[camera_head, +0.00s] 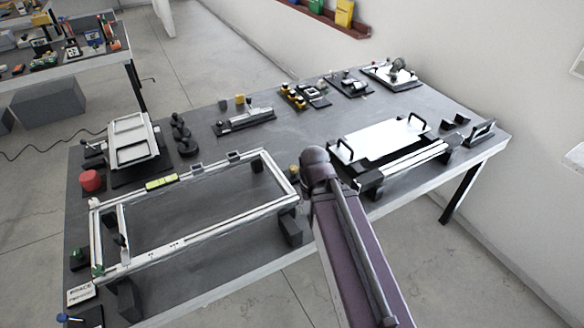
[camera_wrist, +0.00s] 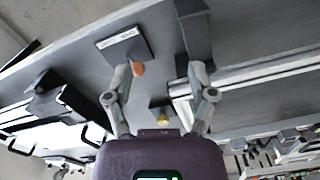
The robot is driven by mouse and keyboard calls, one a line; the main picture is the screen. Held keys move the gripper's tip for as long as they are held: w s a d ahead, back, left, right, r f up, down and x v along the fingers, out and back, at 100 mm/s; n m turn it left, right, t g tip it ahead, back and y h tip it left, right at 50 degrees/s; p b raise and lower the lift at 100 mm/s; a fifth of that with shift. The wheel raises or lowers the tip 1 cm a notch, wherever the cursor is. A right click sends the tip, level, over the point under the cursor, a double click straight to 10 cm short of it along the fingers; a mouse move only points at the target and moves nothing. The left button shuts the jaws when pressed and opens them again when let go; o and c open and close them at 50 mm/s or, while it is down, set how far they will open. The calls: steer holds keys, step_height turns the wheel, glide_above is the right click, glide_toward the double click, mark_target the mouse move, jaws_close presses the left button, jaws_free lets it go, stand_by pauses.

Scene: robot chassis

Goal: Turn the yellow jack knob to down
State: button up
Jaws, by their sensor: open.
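A small yellow knob (camera_head: 294,172) shows just left of my arm in the head view, beside the right end of the metal frame. A yellow knob (camera_wrist: 163,115) also shows in the wrist view, between the bases of my fingers and farther off. My gripper (camera_wrist: 160,78) is open, with nothing between its fingertips. An orange rounded piece (camera_wrist: 138,69) is by the left fingertip, next to a dark plate with a pale label (camera_wrist: 122,38). I cannot tell whether it touches the finger. In the head view my arm hides the gripper's fingers and the table there.
The metal frame (camera_head: 190,246) stands on dark blocks at the front left of the grey table. A silver plate with black handles (camera_head: 380,138) is at the right. A red knob (camera_head: 92,180) and black knobs (camera_head: 181,130) stand at the left. The table's middle is clear.

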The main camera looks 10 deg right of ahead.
mark_target(293, 168)
steer(key=w+r+m+p, duration=0.2)
steer(key=w+m, duration=0.2)
steer(key=w, duration=2.5)
steer(key=shift+d+r, duration=0.25)
steer(key=shift+d, duration=0.1)
steer(key=shift+f, duration=0.25)
step_height(293, 168, down, 13)
steer(key=b, duration=1.3)
steer(key=shift+f, duration=0.15)
steer(key=shift+c, duration=0.2)
steer(key=c, duration=1.1)
steer(key=shift+a, duration=0.15)
